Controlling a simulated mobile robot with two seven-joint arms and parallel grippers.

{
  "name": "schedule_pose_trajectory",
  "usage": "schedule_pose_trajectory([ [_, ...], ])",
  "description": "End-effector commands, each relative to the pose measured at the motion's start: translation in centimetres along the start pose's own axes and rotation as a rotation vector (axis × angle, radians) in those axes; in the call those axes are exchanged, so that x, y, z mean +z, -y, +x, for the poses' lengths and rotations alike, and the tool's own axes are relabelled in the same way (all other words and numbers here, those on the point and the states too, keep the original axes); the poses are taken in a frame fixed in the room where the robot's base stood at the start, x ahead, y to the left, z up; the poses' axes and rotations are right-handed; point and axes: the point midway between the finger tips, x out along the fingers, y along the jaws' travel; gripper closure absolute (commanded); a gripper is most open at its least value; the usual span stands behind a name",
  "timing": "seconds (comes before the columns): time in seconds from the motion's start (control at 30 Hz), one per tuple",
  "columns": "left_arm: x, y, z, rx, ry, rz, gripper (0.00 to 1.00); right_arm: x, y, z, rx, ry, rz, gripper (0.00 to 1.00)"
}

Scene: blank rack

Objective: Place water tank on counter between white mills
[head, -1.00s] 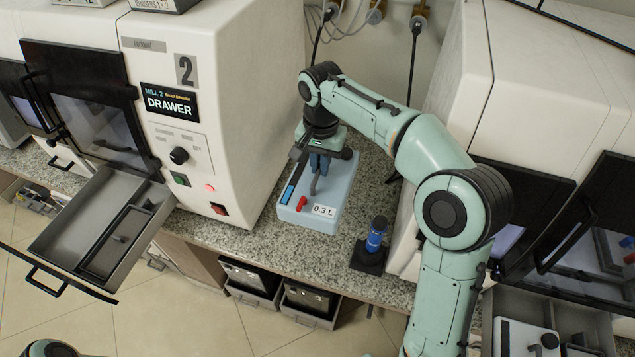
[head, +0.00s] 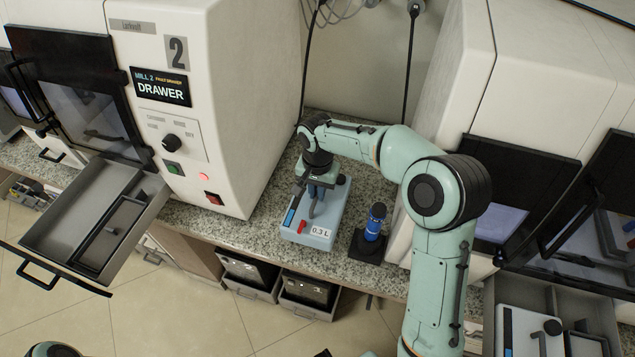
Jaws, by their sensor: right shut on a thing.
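The water tank (head: 326,215) is a light blue box with a "0.3 L" label, a red piece and a dark blue strip. It is on or just above the granite counter (head: 215,222), between the white mill on the left (head: 235,95) and the white mill on the right (head: 455,95). I cannot tell for sure whether it touches the counter. My right gripper (head: 316,205) comes down on it from above and is shut on its handle, which the fingers partly hide. My left gripper is not in view.
A dark blue cylinder on a black base (head: 374,225) stands close to the right of the tank. An open grey drawer (head: 75,205) juts out at left. Another open drawer (head: 575,300) is at lower right.

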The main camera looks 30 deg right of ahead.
Motion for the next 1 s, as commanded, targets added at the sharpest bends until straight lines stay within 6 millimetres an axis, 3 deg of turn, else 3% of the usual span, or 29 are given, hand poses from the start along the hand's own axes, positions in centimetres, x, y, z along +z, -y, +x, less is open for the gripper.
schedule_pose_trajectory([
  [0.2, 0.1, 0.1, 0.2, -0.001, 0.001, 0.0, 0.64, 0.0, 0.0, 2.5, 0.0, -0.001, 0.001, 1.0],
  [0.67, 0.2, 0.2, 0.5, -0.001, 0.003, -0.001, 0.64, 0.0, 0.0, 3.0, -0.002, -0.002, 0.0, 1.0],
  [0.7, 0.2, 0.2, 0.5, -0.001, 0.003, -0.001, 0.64, 0.1, -0.1, 3.2, 0.003, 0.003, 0.0, 0.81],
  [0.77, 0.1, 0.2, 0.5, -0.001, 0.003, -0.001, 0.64, 0.0, -0.1, 3.2, 0.003, 0.002, 0.0, 0.62],
  [1.0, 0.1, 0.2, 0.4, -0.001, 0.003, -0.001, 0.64, 0.0, 0.0, 3.1, 0.001, 0.0, 0.0, 0.62],
])
